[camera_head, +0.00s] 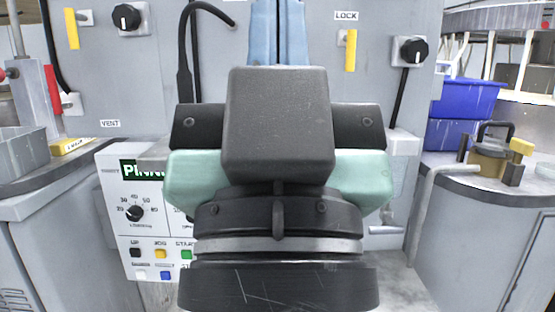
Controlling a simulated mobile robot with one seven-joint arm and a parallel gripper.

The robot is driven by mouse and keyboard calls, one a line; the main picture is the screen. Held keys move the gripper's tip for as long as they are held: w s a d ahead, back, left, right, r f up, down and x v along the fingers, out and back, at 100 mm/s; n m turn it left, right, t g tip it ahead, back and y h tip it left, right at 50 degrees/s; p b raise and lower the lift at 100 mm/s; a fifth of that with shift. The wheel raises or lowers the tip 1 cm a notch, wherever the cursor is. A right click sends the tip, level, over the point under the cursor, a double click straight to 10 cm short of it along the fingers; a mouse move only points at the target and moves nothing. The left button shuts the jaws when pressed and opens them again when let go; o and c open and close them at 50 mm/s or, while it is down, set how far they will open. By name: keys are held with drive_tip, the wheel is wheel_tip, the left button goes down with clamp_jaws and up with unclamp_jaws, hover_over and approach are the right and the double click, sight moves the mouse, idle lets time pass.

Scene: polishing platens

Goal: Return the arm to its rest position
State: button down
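My own arm's end fills the middle of the view, seen from behind. It has a scratched black round link at the bottom, a silver ring, a black flange, mint-green sides and a dark grey block. Beyond the block, what look like the two pale blue fingers of my gripper (281,35) run up to the top edge. They lie side by side with a narrow dark strip between them. Their tips are cut off by the frame, so I cannot tell whether they are shut. I see nothing held in the visible part.
A grey machine panel with black knobs (126,17) and a LOCK label (346,16) stands behind. A white control box (140,215) with coloured buttons is at left. Blue bins (468,97) stand at right, behind a counter with a yellow-and-black tool (489,160). A metal tray (20,150) sits far left.

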wheel_tip(320, 180, up, 32)
drive_tip(key=p, duration=2.9)
